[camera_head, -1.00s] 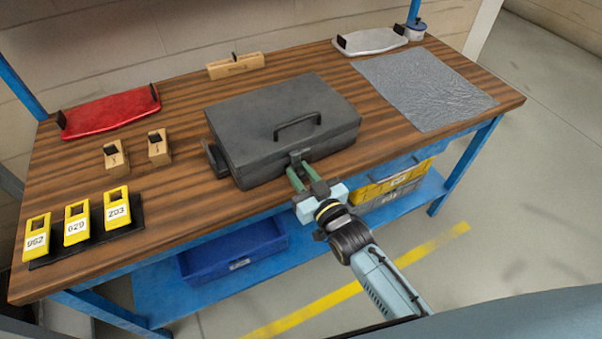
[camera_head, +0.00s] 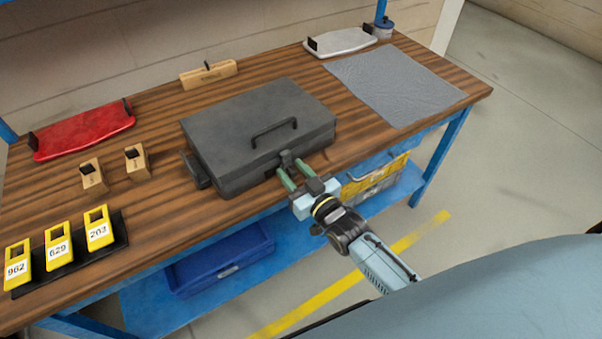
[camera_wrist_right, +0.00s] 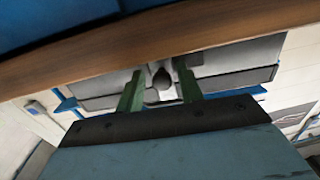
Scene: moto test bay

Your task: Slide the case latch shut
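The dark grey case (camera_head: 235,115) lies closed on the bench, its black handle (camera_head: 273,130) near the front of the lid. The small dark latch (camera_head: 287,157) sits at the case's front edge, right of the handle's left end. My right gripper (camera_head: 290,170) is in front of the case with its green fingertips at the latch. In the right wrist view the fingers (camera_wrist_right: 160,82) stand apart, with a dark rounded knob (camera_wrist_right: 162,75) showing between them and gaps at its sides. I cannot tell whether a finger touches it. My left gripper is not in view.
On the wooden bench (camera_head: 180,215) are a red tray (camera_head: 82,133), wooden blocks (camera_head: 208,75), yellow numbered tags (camera_head: 58,246), a grey mat (camera_head: 393,85) and a pale tray (camera_head: 342,42). Blue (camera_head: 220,258) and yellow (camera_head: 375,172) bins stand below. The bench's front edge lies under my right arm.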

